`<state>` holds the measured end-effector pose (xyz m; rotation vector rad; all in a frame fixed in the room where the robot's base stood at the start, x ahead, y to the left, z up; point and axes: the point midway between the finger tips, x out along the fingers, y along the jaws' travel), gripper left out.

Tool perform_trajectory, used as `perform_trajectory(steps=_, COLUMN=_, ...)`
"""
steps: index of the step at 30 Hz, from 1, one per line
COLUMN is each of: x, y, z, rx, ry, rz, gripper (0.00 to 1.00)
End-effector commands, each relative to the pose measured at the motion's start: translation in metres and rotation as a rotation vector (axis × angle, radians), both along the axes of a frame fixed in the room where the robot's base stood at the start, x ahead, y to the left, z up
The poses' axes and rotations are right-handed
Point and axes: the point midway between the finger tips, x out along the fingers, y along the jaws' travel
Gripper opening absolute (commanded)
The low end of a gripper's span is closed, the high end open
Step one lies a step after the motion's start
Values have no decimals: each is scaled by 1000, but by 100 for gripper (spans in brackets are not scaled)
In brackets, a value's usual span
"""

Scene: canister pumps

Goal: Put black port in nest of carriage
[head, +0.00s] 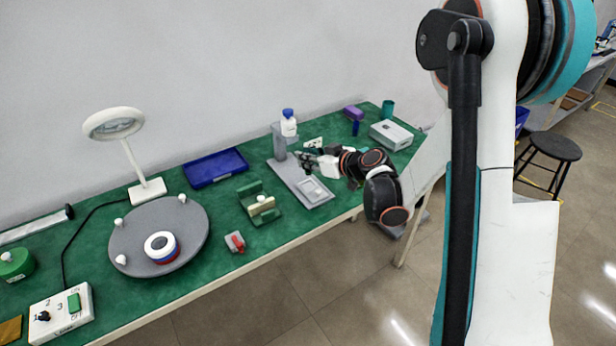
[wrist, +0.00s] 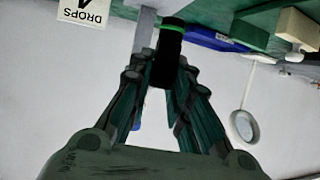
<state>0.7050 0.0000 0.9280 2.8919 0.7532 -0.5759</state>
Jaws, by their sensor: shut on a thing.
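The black port (wrist: 166,62) is a dark cylinder with a green ring near one end. My gripper (wrist: 164,88) is shut on it, and it sticks out beyond the fingertips. In the head view my gripper (head: 306,158) is beside the upright of a grey stand (head: 279,142), above its base; the port is too small there to make out clearly. In the wrist view the grey upright (wrist: 145,28) is just behind the port; I cannot tell if they touch. I cannot clearly make out which part is the carriage or its nest.
A white bottle with a blue cap (head: 288,124) sits at the stand's top. A green holder (head: 248,187), a blue tray (head: 215,167), a grey turntable (head: 187,218) and a lamp (head: 114,124) are to the left. A white box (head: 391,134) is right. A drops card (wrist: 84,12) is near.

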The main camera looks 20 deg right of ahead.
Motion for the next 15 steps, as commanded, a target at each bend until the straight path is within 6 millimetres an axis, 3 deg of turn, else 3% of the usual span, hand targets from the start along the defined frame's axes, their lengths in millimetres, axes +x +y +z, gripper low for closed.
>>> perform_trajectory(steps=7, x=0, y=0, z=-17, rx=0, ry=0, rz=0, gripper=0)
perform_trajectory(steps=15, x=0, y=0, z=-51, rx=0, ry=0, rz=0, gripper=0)
